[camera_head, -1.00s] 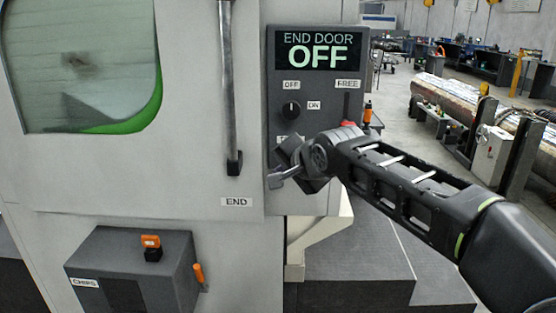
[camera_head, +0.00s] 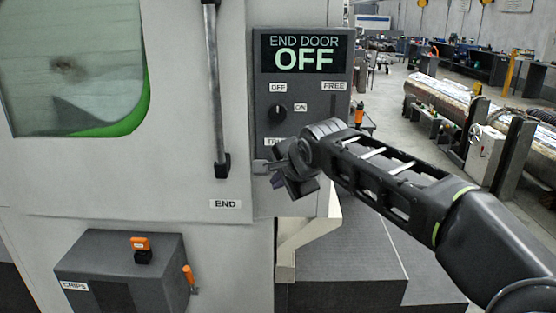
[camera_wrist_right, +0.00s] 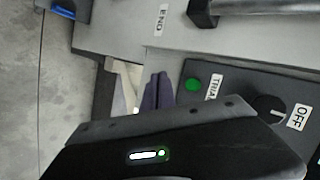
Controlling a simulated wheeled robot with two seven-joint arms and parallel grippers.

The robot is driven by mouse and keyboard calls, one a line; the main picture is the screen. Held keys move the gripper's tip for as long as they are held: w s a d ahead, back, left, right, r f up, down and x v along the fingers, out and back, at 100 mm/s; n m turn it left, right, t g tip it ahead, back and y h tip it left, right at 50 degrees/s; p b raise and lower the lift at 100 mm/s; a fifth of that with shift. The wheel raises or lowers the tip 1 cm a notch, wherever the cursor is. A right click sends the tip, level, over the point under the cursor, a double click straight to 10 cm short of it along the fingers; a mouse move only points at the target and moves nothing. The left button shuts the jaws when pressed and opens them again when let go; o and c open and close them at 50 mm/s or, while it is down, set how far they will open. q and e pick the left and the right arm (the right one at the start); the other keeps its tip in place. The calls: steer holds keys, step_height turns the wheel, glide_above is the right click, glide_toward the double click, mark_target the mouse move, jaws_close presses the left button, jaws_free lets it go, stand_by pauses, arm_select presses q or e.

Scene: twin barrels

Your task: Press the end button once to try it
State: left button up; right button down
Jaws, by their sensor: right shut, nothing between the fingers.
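The grey control panel (camera_head: 262,125) carries a lit sign (camera_head: 305,53) reading END DOOR OFF. In the right wrist view a round green button (camera_wrist_right: 193,85) sits on the panel beside the TRIAL label (camera_wrist_right: 212,88). In the head view the button is hidden behind my right gripper (camera_head: 268,172), and its label is partly covered. My right gripper is shut and empty at the panel's lower left. In the wrist view its fingertips (camera_wrist_right: 159,88) show just left of the button, apart from it in the picture. I cannot tell their distance from the panel. My left gripper is out of view.
A dark knob (camera_head: 277,115) between OFF and ON labels is above the gripper. A vertical door handle (camera_head: 217,100) stands left of the panel. A CHIPS box (camera_head: 115,262) with an orange-topped part (camera_head: 140,243) is lower left.

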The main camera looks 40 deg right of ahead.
steer(key=w+d+p, duration=0.4)
steer(key=w, duration=0.2)
steer(key=shift+w+d, duration=0.15)
steer(key=shift+d, duration=0.25)
steer(key=shift+w, duration=0.1)
stand_by(1.7)
steer(key=shift+w+d, duration=0.25)
steer(key=shift+w+d+p, duration=0.4)
steer(key=shift+w, duration=0.05)
stand_by(1.0)
steer(key=shift+a, duration=0.1)
stand_by(0.3)
steer(key=shift+s+a+b, duration=0.55)
steer(key=shift+s+b, duration=0.15)
steer(key=shift+s, duration=0.1)
